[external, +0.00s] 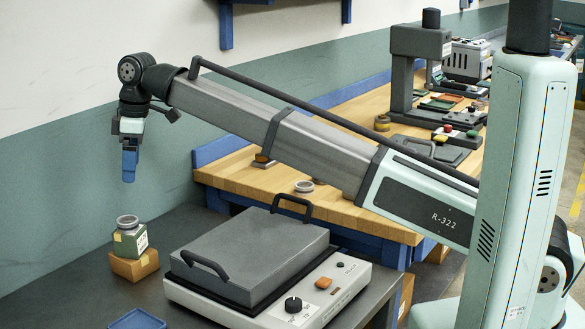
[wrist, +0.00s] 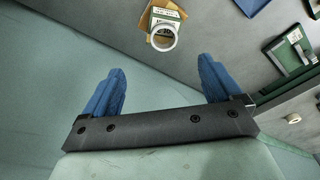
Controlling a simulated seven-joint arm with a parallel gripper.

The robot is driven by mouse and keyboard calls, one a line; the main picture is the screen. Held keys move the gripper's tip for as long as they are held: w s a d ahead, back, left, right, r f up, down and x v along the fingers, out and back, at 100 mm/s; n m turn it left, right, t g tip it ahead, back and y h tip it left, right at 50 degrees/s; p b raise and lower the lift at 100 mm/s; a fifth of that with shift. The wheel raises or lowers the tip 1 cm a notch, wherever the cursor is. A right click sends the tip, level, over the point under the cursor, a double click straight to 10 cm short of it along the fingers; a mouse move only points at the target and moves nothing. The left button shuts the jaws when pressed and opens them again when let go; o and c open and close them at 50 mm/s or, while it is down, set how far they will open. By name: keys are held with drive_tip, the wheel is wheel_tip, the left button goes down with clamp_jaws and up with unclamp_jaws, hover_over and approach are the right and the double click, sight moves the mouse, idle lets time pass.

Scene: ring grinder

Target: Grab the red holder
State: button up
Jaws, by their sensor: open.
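No holder that is clearly red shows near my gripper. A green holder (external: 130,243) with a white label stands upright on a brown box (external: 134,265), with a grey ring (external: 127,222) on its top. In the wrist view the holder (wrist: 170,13) and the pale ring (wrist: 162,37) lie beyond the fingertips, near the top edge. My gripper (external: 129,178) points down, above the ring and apart from it. Its blue fingers (wrist: 162,66) are spread with nothing between them.
A grey-lidded machine (external: 250,250) with black handles, a black knob and an orange switch stands right of the box. A blue tray (external: 137,319) lies at the front. A wooden bench (external: 330,212) behind holds a ring (external: 304,186) and small red and green items.

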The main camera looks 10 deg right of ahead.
drive_tip(key=w+d+r+h, duration=0.1)
drive_tip(key=w+d, duration=1.8)
drive_tip(key=w, duration=0.3)
drive_tip(key=w+d+h, duration=0.1)
drive_tip(key=w+d, duration=1.8)
drive_tip(key=w, duration=0.2)
wheel_tip(320, 180, down, 14)
drive_tip(key=n, duration=0.9)
drive_tip(key=shift+d+r, duration=0.15)
drive_tip(key=shift+c, duration=0.3)
clamp_jaws()
